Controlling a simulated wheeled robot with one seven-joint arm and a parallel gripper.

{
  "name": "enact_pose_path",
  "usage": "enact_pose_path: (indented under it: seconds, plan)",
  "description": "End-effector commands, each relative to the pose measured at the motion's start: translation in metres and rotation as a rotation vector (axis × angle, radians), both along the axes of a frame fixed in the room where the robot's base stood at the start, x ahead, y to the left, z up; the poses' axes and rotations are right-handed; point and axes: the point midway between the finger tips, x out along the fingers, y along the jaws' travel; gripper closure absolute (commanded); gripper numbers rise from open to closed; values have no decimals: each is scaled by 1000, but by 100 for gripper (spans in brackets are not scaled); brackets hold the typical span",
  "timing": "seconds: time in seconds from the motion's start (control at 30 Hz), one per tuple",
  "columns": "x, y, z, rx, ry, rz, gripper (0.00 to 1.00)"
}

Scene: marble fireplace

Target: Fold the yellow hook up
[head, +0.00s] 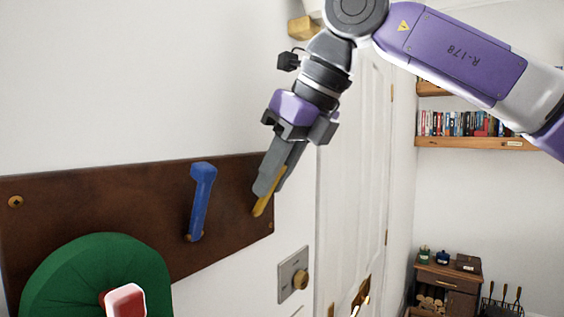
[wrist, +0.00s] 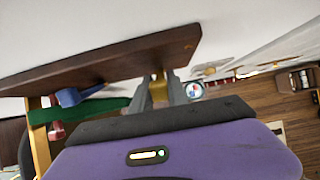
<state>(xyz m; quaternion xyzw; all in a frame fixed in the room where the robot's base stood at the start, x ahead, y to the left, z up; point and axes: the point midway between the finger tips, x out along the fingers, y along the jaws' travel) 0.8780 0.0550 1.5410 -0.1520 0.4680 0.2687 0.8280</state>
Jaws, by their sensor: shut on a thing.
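The yellow hook (head: 262,206) is at the right end of a brown wall board (head: 110,196). It slants up and to the right from its mount, partly hidden by my gripper. My gripper (head: 268,184) reaches down from the upper right and is shut on the yellow hook. In the wrist view, a bit of the yellow hook (wrist: 158,86) shows between the fingers of my gripper (wrist: 160,94), below the board's end. How far the fingers cover the hook cannot be told.
A blue hook (head: 200,200) stands upright on the board left of my gripper. A round green thing (head: 70,275) hangs at lower left, with a red piece (head: 125,300) in front. A metal plate with a knob (head: 293,275) and a white door (head: 355,170) are to the right.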

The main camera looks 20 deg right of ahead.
Motion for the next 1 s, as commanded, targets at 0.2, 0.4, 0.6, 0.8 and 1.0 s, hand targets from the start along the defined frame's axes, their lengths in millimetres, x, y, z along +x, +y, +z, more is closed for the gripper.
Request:
enact_pose_path:
  seconds: [0.2, 0.4, 0.6, 0.8, 1.0]
  plan:
    - [3, 5, 6, -71, 97, -1, 100]
    - [5, 6, 5, -108, 148, -1, 100]
    - [6, 6, 5, -120, 166, -1, 100]
    - [6, 6, 5, -122, 169, -1, 100]
    - [6, 6, 5, -121, 167, 0, 72]
